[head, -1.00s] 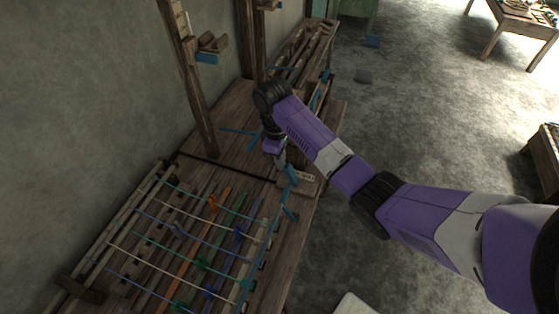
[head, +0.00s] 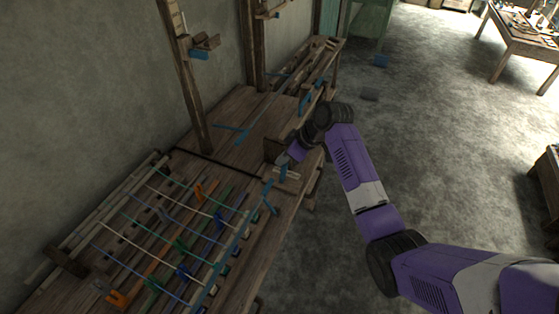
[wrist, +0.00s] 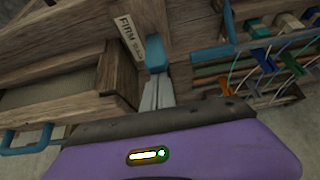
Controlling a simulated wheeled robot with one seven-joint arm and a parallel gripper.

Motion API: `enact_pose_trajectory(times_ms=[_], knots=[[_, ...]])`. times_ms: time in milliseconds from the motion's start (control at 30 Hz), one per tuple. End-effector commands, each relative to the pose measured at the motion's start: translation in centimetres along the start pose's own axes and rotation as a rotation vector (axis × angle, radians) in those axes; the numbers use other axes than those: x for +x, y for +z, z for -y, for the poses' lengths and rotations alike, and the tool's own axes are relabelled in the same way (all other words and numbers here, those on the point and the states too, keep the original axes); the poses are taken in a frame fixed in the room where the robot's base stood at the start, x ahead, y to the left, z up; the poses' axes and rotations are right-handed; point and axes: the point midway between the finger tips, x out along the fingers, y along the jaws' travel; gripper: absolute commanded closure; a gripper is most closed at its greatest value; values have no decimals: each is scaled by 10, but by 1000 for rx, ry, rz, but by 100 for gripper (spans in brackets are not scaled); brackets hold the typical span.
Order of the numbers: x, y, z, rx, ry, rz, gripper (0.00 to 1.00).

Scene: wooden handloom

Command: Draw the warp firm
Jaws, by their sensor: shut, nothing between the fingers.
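The warp is a set of coloured threads (head: 160,215) stretched across the wooden loom (head: 225,170) at the lower left of the head view. A blue-tipped lever (wrist: 155,54) stands beside a pale label (wrist: 130,37) reading "FIRM" and a second, less clear word. My gripper (wrist: 157,80) is shut and empty, its grey fingertips at the near end of this blue tip. I cannot tell whether they touch it. In the head view my gripper (head: 284,160) is at the loom's right edge, just above the blue lever (head: 282,173).
Another blue handle (wrist: 214,56) lies to the right in the wrist view, and a blue loop handle (wrist: 27,142) is at lower left. A wooden post (head: 197,100) rises at the loom's wall side.

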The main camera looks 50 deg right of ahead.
Motion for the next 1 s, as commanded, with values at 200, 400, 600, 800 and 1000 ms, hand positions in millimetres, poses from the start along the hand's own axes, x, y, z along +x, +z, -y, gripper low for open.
enact_pose_trajectory(times_ms=[200,400,600,800,1000], knots=[[-6,9,0,-4,-1,-18,100],[-6,8,0,-4,-1,-17,100],[-13,4,0,-4,-1,-16,100],[-19,0,1,-5,-1,-16,100],[-19,0,1,-4,-1,-16,100]])
